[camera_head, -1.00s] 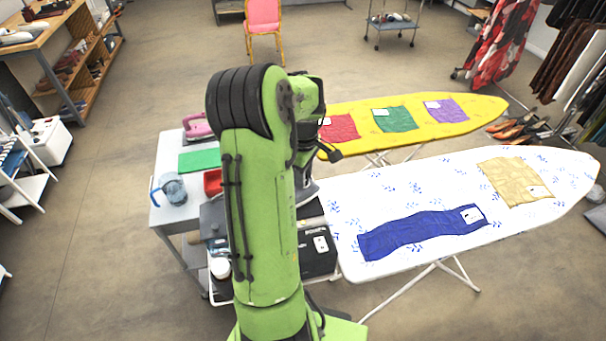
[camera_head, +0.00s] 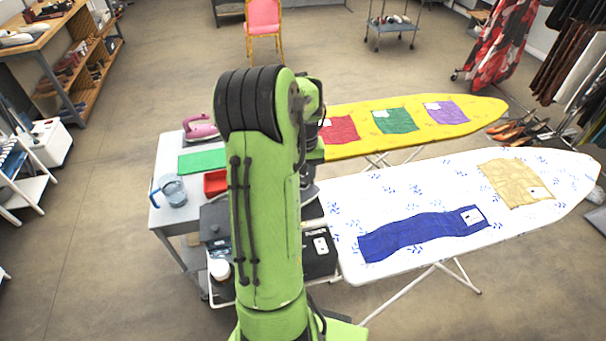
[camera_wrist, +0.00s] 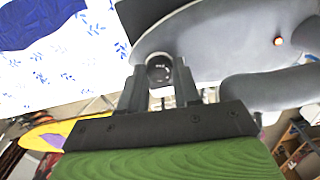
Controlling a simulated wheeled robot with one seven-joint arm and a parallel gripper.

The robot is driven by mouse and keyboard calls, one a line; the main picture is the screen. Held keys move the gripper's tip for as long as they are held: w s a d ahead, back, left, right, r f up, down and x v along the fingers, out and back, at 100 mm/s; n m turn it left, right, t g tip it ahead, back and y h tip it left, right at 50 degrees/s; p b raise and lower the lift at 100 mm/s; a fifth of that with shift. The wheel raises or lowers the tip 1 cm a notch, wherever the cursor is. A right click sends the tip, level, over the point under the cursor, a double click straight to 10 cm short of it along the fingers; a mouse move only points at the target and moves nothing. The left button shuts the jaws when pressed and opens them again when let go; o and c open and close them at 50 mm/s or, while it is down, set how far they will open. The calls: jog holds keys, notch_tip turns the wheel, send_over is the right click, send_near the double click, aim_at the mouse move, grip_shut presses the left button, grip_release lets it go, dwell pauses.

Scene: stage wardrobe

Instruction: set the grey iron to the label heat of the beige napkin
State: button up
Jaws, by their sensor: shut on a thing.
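The beige napkin (camera_head: 512,181) lies flat on the white ironing board, with a small white label (camera_head: 540,193) on its right side. Its marks are too small to read. The grey iron (camera_wrist: 235,45) fills the upper right of the wrist view, with a small orange light on its body. In the head view my arm hides most of the iron. My gripper (camera_wrist: 160,78) is shut on the iron's round dark dial (camera_wrist: 160,69), one finger on each side. The dial's marking cannot be read. My gripper is hidden behind my arm in the head view.
A blue cloth (camera_head: 420,234) lies on the white board (camera_head: 400,190). A yellow board (camera_head: 350,112) behind holds red, green and purple cloths. A grey table (camera_head: 165,218) at left carries a pink iron (camera_head: 201,127), green mat, blue-handled jug (camera_head: 172,190) and red tray.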

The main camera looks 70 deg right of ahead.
aim_at(303, 180)
jog(key=m, duration=1)
jog(key=shift+m, duration=2.1)
jog(key=o, duration=1.1)
jog(key=shift+c, duration=0.2)
notch_tip(303, 180, up, 16)
jog(key=p, duration=0.2)
